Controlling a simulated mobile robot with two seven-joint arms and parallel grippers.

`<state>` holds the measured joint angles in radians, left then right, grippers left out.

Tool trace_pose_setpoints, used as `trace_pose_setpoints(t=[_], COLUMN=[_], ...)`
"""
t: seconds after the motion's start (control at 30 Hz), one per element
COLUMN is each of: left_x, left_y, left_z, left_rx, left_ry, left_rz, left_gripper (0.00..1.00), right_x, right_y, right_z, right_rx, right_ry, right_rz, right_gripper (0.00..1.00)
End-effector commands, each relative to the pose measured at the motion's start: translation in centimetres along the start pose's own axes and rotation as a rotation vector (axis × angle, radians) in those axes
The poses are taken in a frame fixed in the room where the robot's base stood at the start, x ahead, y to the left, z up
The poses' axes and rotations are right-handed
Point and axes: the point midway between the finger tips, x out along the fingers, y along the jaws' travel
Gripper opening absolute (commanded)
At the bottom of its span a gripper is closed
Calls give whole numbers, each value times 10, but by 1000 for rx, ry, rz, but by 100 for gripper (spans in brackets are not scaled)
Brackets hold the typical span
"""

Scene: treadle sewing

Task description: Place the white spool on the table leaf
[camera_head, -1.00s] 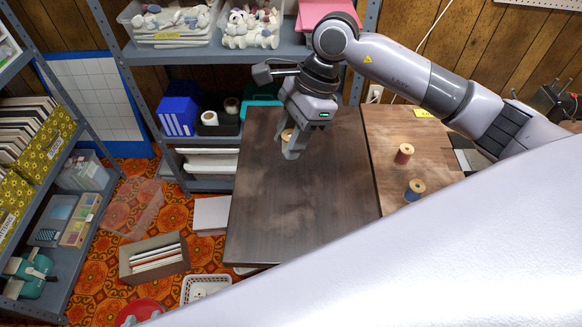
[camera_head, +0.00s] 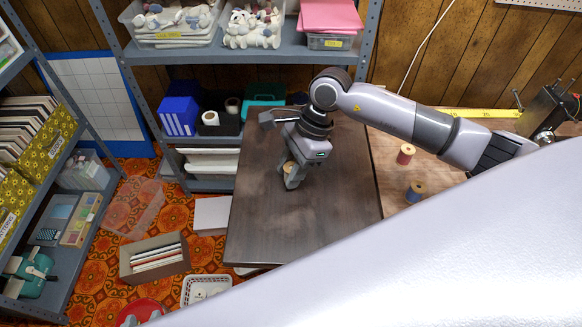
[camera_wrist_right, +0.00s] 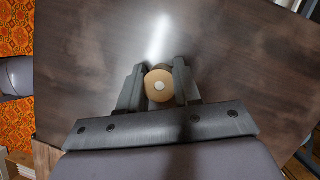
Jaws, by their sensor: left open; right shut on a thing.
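The spool (camera_wrist_right: 159,86) is between the two fingers of my right gripper (camera_wrist_right: 159,92) in the right wrist view. Its tan round end faces the camera; its thread is mostly hidden, so I cannot confirm white. In the head view my right gripper (camera_head: 292,180) points down over the dark table leaf (camera_head: 310,225), with the spool's tan top (camera_head: 289,167) showing at the fingers. The fingertips are low, close to the leaf. I cannot tell whether the spool touches it. My left gripper is not in view.
A red spool (camera_head: 405,153) and a blue spool (camera_head: 415,190) stand on the lighter table top (camera_head: 385,165) to the right. A yellow ruler (camera_head: 480,112) lies at its back. The leaf around my gripper is clear. Grey shelves (camera_head: 270,58) stand behind.

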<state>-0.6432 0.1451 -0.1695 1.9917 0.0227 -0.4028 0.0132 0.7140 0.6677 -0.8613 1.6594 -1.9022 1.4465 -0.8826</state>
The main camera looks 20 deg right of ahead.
Motion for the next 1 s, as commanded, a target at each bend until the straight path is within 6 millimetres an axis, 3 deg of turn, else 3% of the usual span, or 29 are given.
trace_pose_setpoints(t=[0.03,0.07,0.1,0.13,0.57,1.0], left_x=[2,1,1,1,-1,1], left_y=[0,0,0,0,1,1], left_z=[3,2,2,2,-4,1], left_rx=[-1,-1,-1,-1,0,-1], left_ry=[-1,-3,-5,-5,6,-1], left_rz=[0,1,1,1,2,3], left_gripper=[43,43,43,43,43,43], right_x=[4,2,1,1,-9,-98], right_y=[0,0,0,0,-1,-1], right_z=[-2,-1,-1,-1,0,0], right_rx=[0,0,0,0,0,0], right_ry=[0,0,0,0,1,2], right_rz=[0,0,0,0,-3,-4], right_gripper=[5,42,55,59,59,59])
